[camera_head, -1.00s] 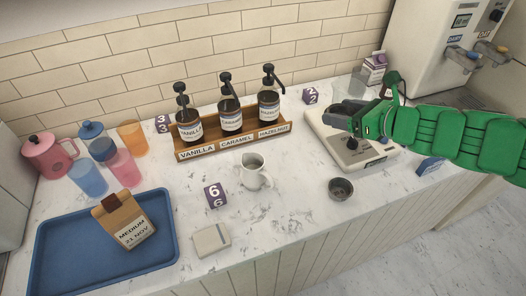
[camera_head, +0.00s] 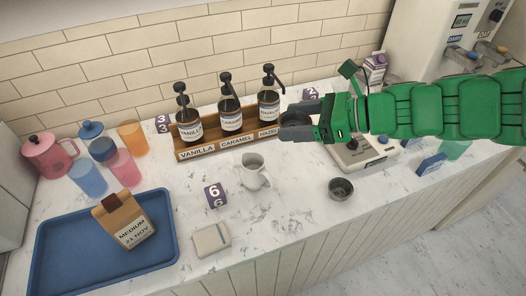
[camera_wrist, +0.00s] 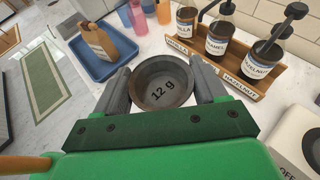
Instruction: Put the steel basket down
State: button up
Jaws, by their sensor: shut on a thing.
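My gripper (camera_head: 298,118) is shut on a round steel basket (camera_wrist: 163,88) with dark walls and "12 g" marked on its floor. In the wrist view the basket sits upright and empty between the two grey fingers. In the head view the held basket (camera_head: 294,119) appears in front of the hazelnut bottle, above the counter. A second small round steel basket (camera_head: 341,189) stands on the counter, apart from my gripper.
The syrup rack (camera_head: 207,149) with its pump bottles is close behind my gripper. A white pitcher (camera_head: 254,172), number 6 block (camera_head: 215,195), white square item (camera_head: 212,239) and blue tray (camera_head: 70,264) are left. A white appliance (camera_head: 365,156) is right. Front-middle counter is fairly clear.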

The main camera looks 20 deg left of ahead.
notch_tip(320, 180, down, 11)
send_over(277, 156)
jog(key=s, duration=0.1)
jog(key=f, duration=0.8)
jog(key=shift+s+d+f, duration=0.1)
jog(key=shift+d, duration=0.25)
jog(key=shift+w+a+f, duration=0.35)
jog(key=shift+w+f, duration=0.15)
jog(key=shift+f, duration=0.3)
jog(key=shift+w+f, duration=0.1)
jog(key=shift+f, duration=1.5)
jog(key=o, duration=1.1)
